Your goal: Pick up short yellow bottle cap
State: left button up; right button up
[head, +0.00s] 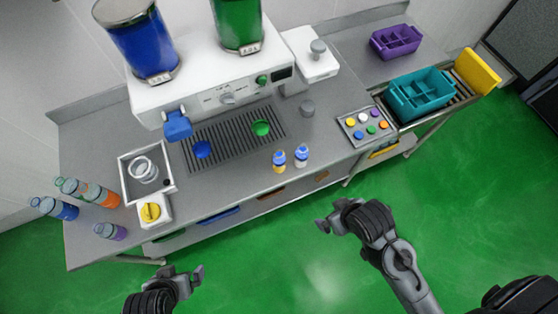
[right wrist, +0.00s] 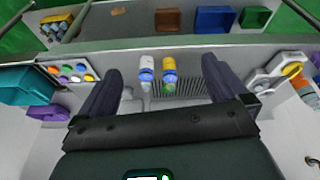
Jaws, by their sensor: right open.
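Several short coloured caps lie in a small grey tray (head: 352,137) on the counter, right of centre in the head view. The yellow cap (head: 350,121) is in the tray's back-left corner. My right gripper (head: 332,215) is open and empty, in front of the counter and apart from the tray. Its two fingers show spread in the right wrist view (right wrist: 160,85). My left gripper (head: 184,272) appears open and empty, in front of the counter's left part.
Two small bottles with blue tops (head: 279,161) (head: 302,156) stand by the drip grate (head: 220,150). A dispenser (head: 215,85) stands behind. A teal crate (head: 420,95) and purple crate (head: 396,41) are at right. Several bottles (head: 88,190) stand at left. The floor in front is clear.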

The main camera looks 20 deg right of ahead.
jog(key=shift+c, duration=0.2)
jog(key=c, duration=0.9)
